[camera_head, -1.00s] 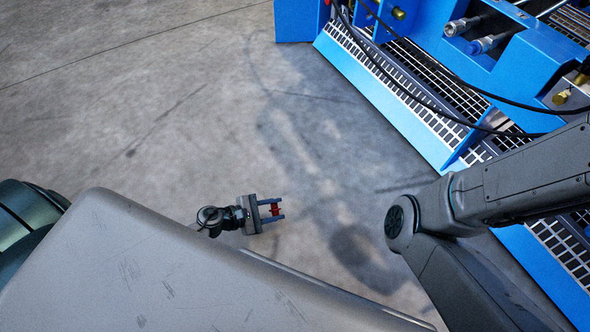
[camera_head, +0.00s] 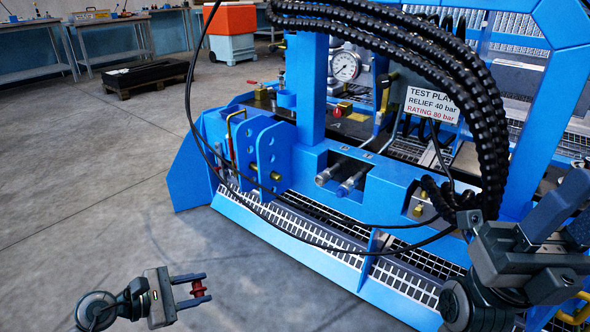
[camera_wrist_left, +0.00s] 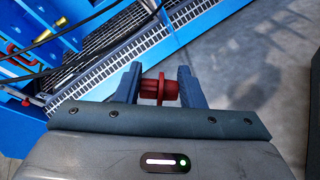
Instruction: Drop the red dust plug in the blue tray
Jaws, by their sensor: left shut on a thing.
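My left gripper (camera_head: 198,289) is at the lower left of the head view, above the grey floor and apart from the blue rig. It is shut on the red dust plug (camera_head: 198,288). In the left wrist view the red plug (camera_wrist_left: 160,89) sits between the two dark blue fingers, with its flange and rounded body showing. My right gripper (camera_head: 562,222) is at the right edge of the head view, in front of the rig; its jaw state is unclear. I cannot pick out the blue tray for sure in either view.
The blue rig (camera_head: 310,165) fills the right half, with two metal couplings (camera_head: 342,180), a pressure gauge (camera_head: 345,66) and a test plate sign (camera_head: 432,104). Black hoses (camera_head: 290,222) loop in front. Open floor (camera_head: 90,190) lies left; benches and a red-topped cart (camera_head: 232,20) stand behind.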

